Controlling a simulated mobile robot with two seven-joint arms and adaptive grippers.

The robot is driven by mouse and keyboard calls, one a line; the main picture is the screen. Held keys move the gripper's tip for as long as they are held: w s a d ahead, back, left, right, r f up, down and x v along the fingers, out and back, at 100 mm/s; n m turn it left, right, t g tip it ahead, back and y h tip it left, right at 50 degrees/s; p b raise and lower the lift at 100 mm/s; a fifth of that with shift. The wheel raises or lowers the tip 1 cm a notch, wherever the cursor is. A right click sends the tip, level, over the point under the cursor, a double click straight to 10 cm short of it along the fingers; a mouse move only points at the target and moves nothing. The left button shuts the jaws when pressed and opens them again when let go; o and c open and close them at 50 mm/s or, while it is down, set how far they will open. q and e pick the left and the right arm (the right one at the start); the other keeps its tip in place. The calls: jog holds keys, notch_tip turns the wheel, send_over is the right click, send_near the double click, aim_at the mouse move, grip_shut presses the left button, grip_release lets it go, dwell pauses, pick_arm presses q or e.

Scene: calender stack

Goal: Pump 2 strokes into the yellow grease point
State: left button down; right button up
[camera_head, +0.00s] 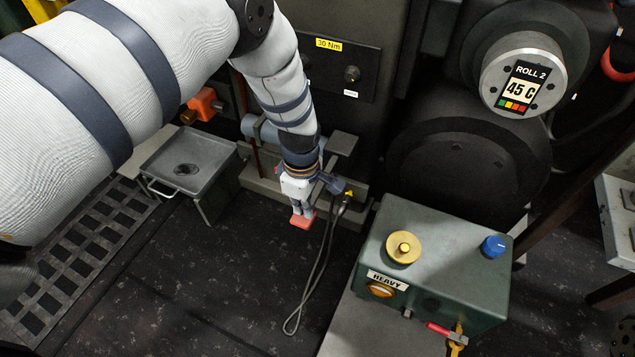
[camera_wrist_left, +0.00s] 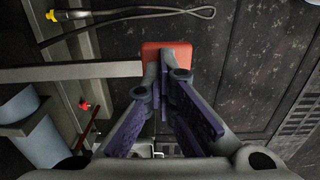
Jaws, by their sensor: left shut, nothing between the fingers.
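My left gripper (camera_head: 301,208) points down and its fingers are together with nothing between them. In the left wrist view its fingertips (camera_wrist_left: 167,75) are over or against a red-orange pad (camera_wrist_left: 165,52) at the end of a grey bar (camera_wrist_left: 75,72); I cannot tell whether they touch. The pad also shows in the head view (camera_head: 301,221). A blue-grey cylinder (camera_head: 262,131) lies behind my arm; it also shows in the left wrist view (camera_wrist_left: 35,125). A yellow-marked fitting (camera_head: 348,193) with a dark hose (camera_head: 324,262) is right of the gripper; its yellow end shows in the wrist view (camera_wrist_left: 51,15).
A green box (camera_head: 450,250) with a brass knob, a blue knob and a "HEAVY" label stands at right. A grey tray (camera_head: 160,175) is left of the gripper. The roll end (camera_head: 522,70) reads 45 C. Dark floor in front is mostly clear.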

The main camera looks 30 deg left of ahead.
pick_arm(q)
jog(key=shift+s+f, duration=0.1)
jog(key=shift+f, duration=0.45)
pick_arm(e)
jog(key=shift+f, duration=0.2)
pick_arm(q)
jog(key=shift+r, duration=0.15)
notch_tip(320, 180, up, 9)
jog(key=p, duration=0.6)
jog(key=shift+f+b, duration=2.75)
jog(key=shift+f, duration=1.9)
notch_tip(320, 180, up, 9)
jog(key=p, duration=0.6)
jog(key=shift+f, duration=0.15)
pick_arm(e)
notch_tip(320, 180, up, 6)
jog(key=w+t, duration=0.1)
jog(key=w, duration=0.1)
jog(key=shift+w+f, duration=0.15)
jog(key=shift+w, duration=0.1)
